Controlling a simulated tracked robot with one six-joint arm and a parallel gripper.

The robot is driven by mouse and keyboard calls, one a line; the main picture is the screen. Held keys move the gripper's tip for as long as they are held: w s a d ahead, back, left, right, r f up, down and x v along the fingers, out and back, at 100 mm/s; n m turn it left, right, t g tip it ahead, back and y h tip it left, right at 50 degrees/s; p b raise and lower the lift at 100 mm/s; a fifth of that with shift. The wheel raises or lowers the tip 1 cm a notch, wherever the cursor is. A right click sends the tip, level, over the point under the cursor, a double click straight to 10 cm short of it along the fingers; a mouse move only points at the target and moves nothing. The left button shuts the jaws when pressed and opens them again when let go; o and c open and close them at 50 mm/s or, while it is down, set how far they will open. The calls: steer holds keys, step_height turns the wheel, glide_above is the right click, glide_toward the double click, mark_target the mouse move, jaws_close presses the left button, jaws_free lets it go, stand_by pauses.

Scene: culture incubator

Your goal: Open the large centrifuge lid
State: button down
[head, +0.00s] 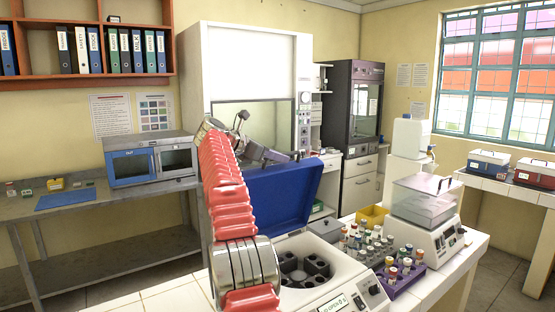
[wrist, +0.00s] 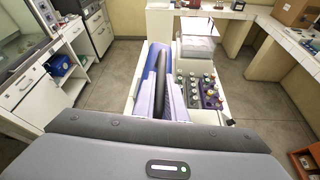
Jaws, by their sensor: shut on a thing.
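The large centrifuge (head: 350,262) is a white box on the bench, with a dark rotor (head: 305,268) in its uncovered bowl. Its blue lid (head: 278,198) stands raised at the back of the bowl, steeply tilted. My gripper (head: 292,156) is at the lid's upper edge, shut on it; the exact contact is small and partly hidden in the head view. In the wrist view the blue lid (wrist: 152,66) shows edge-on, running up between and beside the pale fingers of my gripper (wrist: 164,100). My red-ribbed arm hides the left part of the centrifuge.
A purple rack (head: 408,278) of capped tubes stands right of the centrifuge. A smaller device with a clear cover (head: 428,200) is behind it. A yellow box (head: 372,215) sits near the bench's back. A tall white cabinet (head: 245,70) and a dark fume hood (head: 357,100) stand behind.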

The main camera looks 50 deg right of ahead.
steer(key=shift+w+a, duration=0.15)
steer(key=shift+a, duration=0.05)
steer(key=c, duration=1.8)
jaws_free()
steer(key=shift+s+d, duration=0.15)
steer(key=shift+s, duration=0.1)
steer(key=v, duration=1.3)
steer(key=shift+a, duration=0.35)
steer(key=shift+w+r, duration=0.1)
